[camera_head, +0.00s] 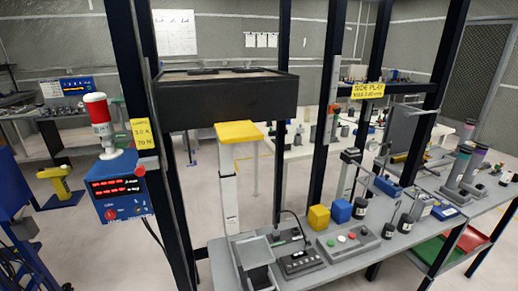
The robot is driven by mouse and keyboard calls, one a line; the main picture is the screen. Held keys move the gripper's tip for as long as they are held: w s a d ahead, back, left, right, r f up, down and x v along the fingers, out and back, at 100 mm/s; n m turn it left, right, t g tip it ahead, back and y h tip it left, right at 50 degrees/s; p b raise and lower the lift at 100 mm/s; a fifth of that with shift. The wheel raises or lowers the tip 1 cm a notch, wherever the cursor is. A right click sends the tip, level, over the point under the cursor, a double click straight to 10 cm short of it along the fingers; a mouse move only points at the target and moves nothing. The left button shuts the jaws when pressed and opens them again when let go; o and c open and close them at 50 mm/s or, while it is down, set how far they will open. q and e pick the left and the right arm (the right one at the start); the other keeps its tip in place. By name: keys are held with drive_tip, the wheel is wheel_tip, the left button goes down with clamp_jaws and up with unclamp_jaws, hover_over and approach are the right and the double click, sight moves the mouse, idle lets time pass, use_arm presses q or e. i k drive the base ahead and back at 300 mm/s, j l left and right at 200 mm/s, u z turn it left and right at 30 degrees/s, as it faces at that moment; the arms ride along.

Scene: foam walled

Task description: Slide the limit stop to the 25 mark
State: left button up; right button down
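A pale vertical strip (333,75) runs along a dark post right of centre. A small red-orange piece (333,108) sits at its lower part and may be the limit stop; I cannot tell for certain. Any scale marks or the number 25 are too small to read. A white column (229,185) with a yellow top plate (238,131) stands on the bench under a black box beam (226,87). Neither of my grippers can be made out in the head view.
The grey bench (345,262) holds a button box (349,242), a black control unit (300,262), a yellow block (319,217) and a blue block (341,211). Dark posts frame it. A blue display box (120,190) with a red-topped lamp (99,112) hangs on the left post.

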sight(332, 109)
drive_tip(key=k+l+u, duration=0.15)
drive_tip(key=k+l, duration=0.8)
drive_tip(key=l, duration=0.15)
